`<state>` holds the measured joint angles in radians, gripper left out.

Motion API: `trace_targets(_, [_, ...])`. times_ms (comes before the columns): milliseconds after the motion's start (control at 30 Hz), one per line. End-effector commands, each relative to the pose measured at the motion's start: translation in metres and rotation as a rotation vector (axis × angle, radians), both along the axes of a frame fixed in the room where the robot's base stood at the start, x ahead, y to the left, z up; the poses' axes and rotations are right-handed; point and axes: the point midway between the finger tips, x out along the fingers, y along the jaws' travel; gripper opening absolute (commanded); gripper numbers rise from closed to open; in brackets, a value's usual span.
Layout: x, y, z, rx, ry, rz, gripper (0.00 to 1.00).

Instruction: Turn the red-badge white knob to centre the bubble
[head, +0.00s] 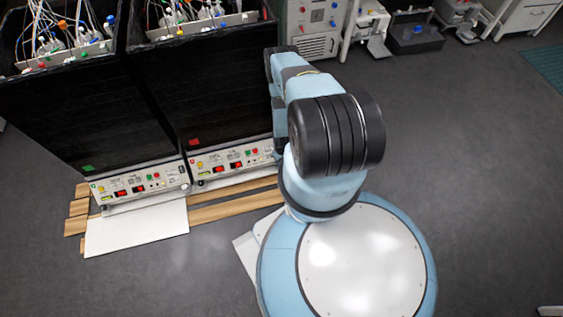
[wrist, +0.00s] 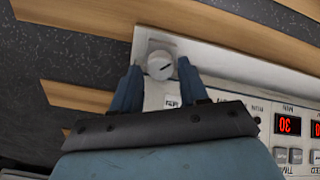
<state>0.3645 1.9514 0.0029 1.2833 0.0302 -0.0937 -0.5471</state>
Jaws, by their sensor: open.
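My gripper (wrist: 158,72) is open, with one blue finger on each side of the knob. I cannot tell whether the fingers touch it. In the head view the red badge (head: 193,142) is on the right black cabinet, above its control panel (head: 230,160). My arm hides my gripper there. I cannot make out a bubble in either view.
The left black cabinet (head: 78,110) has a green badge (head: 88,168) and its own panel (head: 140,184). A white board (head: 135,228) lies before it on wooden slats (head: 232,211). Red displays (wrist: 288,124) and buttons line the panel near my gripper. The grey floor at right is clear.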

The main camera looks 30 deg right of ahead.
Motion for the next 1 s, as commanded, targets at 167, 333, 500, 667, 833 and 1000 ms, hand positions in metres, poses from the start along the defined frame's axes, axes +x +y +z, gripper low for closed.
trace_targets(167, [-0.0009,0.0004,-0.0118,0.001,0.001,-0.001,0.44])
trace_targets(333, [0.0,0.0001,-0.0146,0.0,0.0,-0.001,0.44])
trace_targets(500, [-0.0001,0.0001,-0.0145,0.0,0.0,-0.001,0.44])
trace_targets(667, [-0.0002,0.0002,-0.0145,0.0,0.0,-0.001,0.31])
trace_targets(833, [-0.0002,0.0003,-0.0144,0.001,0.0,-0.001,0.15])
trace_targets(1000, [-0.0003,0.0004,-0.0144,0.001,0.001,-0.002,0.03])
